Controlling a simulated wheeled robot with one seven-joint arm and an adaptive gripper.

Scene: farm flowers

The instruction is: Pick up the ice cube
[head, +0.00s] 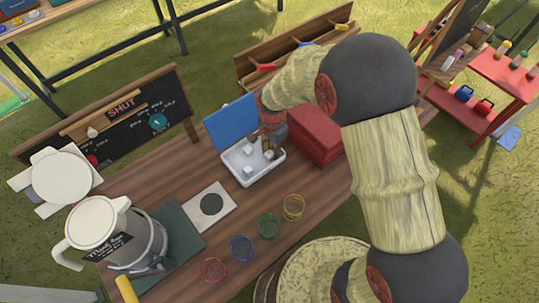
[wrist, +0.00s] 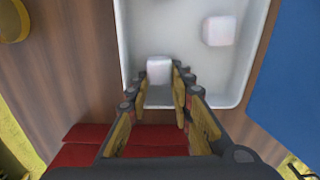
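A white tray (head: 234,174) stands on the wooden table with small whitish ice cubes in it. In the wrist view, one ice cube (wrist: 159,70) lies in the tray (wrist: 192,58) at my fingertips. A second ice cube (wrist: 219,31) lies farther off to the right, near the tray wall. My gripper (wrist: 163,76) points down into the tray, its two fingers apart on either side of the near cube; I cannot tell whether they touch it. In the head view, my gripper (head: 268,148) is over the tray's far right part and partly hidden by my arm.
A blue lid-like panel (head: 230,121) stands behind the tray, and a red box (head: 316,135) is close at its right. Several coloured glasses, including a yellow one (head: 293,207), stand in front. A white pitcher (head: 98,228) is at the left.

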